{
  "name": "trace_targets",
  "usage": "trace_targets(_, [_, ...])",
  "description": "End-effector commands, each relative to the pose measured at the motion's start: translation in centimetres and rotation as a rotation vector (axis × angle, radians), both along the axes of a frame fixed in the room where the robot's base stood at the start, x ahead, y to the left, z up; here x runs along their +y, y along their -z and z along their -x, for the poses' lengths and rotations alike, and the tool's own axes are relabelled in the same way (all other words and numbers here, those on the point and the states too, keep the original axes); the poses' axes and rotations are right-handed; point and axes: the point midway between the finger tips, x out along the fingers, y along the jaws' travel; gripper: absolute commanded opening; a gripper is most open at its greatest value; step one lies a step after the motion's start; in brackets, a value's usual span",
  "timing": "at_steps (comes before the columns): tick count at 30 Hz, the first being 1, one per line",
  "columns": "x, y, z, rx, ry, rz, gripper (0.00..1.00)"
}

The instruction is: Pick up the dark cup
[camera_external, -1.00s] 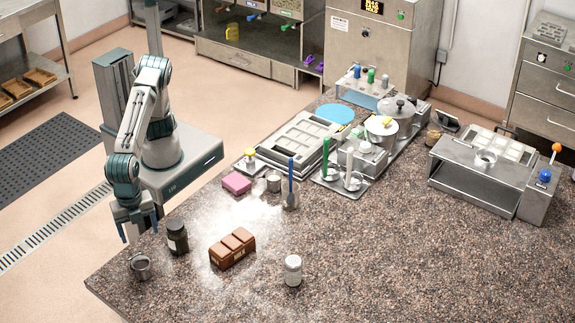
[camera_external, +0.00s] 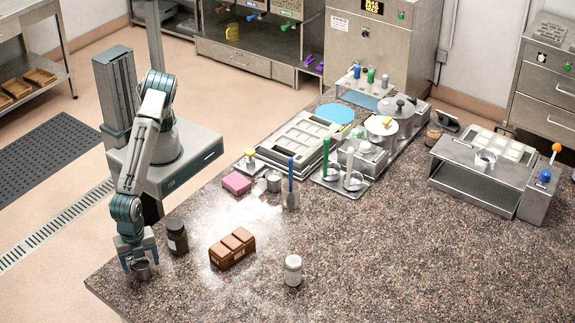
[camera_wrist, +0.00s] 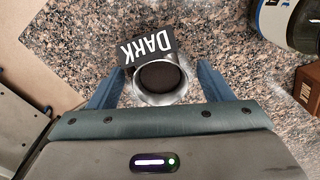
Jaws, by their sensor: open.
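The dark cup (camera_external: 142,270) is a small metal cup near the front left corner of the granite counter. In the wrist view the cup (camera_wrist: 160,82) has a dark inside and a black label reading DARK on its far side. My gripper (camera_external: 140,263) is over the cup, pointing down. In the wrist view my gripper (camera_wrist: 160,88) is open, with one blue finger on each side of the cup and a gap visible to each. The finger tips are partly hidden in the external view.
A dark jar (camera_external: 177,236) stands close to the right of the cup. A brown block of bars (camera_external: 232,249) and a white-lidded jar (camera_external: 293,270) are further right. A pink block (camera_external: 236,183) lies behind. The counter's front middle is clear.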

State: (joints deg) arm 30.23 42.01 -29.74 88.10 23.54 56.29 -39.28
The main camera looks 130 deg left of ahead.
Motion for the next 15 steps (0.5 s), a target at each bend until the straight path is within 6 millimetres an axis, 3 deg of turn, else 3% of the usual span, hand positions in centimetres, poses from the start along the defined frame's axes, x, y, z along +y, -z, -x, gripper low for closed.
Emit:
trace_targets(6, [0.0,2.1,0.0,0.0,0.0,0.0,0.73])
trace_targets(12, [0.0,2.3,0.0,-0.001,0.0,0.0,0.73])
trace_targets(13, [0.0,2.3,0.0,-0.001,0.0,0.0,0.7])
trace_targets(15, [0.0,2.3,0.0,-0.001,0.0,0.0,0.51])
